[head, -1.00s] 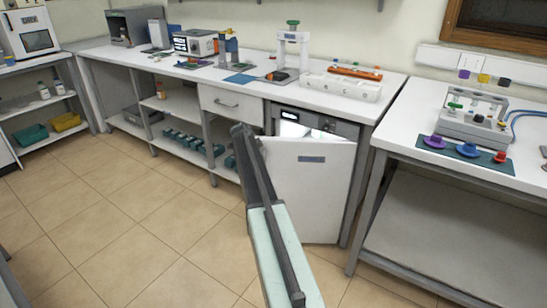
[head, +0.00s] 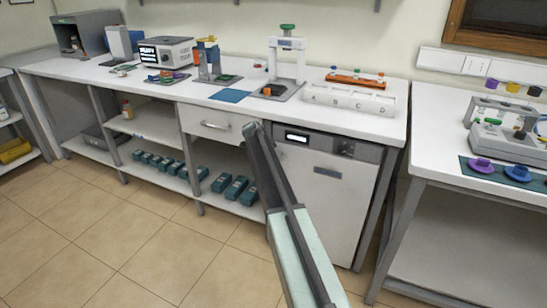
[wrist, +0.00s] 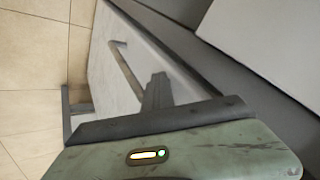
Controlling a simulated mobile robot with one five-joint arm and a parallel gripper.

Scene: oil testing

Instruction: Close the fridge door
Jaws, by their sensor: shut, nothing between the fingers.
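The white fridge door (head: 325,195) stands under the bench, right of the drawer. It looks flush or nearly flush with the frame below the dark control panel (head: 335,147). A thin gap along its edge cannot be ruled out. My gripper (head: 252,130) is shut and empty, in front of the door's left edge and the drawer in the head view. My arm hides the door's left side. In the wrist view my gripper (wrist: 157,90) shows in front of the white drawer with its handle; whether it touches anything is unclear.
The drawer (head: 212,125) is left of the fridge. Shelves with several teal boxes (head: 236,188) lie below it. A second table (head: 450,235) stands at the right. The tiled floor (head: 130,255) at the left is clear.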

